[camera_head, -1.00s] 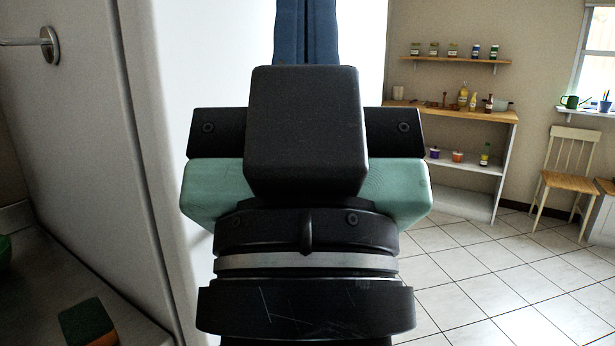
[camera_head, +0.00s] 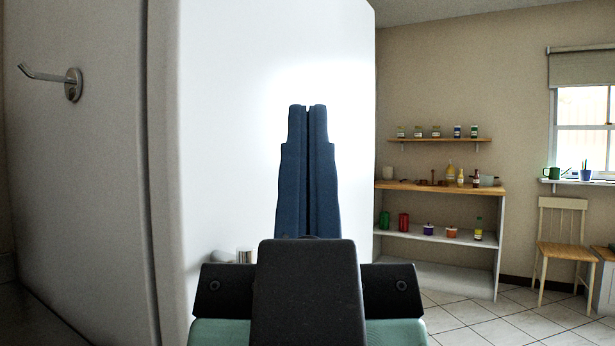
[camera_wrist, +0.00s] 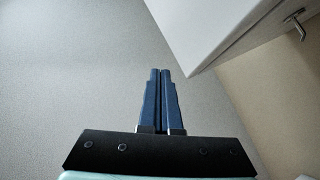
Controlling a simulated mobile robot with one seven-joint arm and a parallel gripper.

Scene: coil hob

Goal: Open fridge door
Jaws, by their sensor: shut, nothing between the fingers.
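The fridge (camera_head: 240,60) fills the left and middle of the head view as a tall white box. Its grey-looking left face, which appears to be the door (camera_head: 80,190), carries a metal handle (camera_head: 72,85) with a round base and a bar pointing left. A thin seam runs beside the door's edge, and the door looks shut. My gripper (camera_head: 308,108) is shut and empty, pointing up in front of the bright side face, right of the handle and apart from it. In the wrist view the fridge's corner (camera_wrist: 195,60) and handle (camera_wrist: 297,27) lie upper right of the fingers.
A wooden shelf (camera_head: 440,139) with jars and a shelf unit (camera_head: 440,187) with bottles stand at the right. A chair (camera_head: 565,240) is under the window (camera_head: 583,125). Tiled floor (camera_head: 465,312) is free there. A small metal piece (camera_head: 245,256) shows beside my wrist, unclear.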

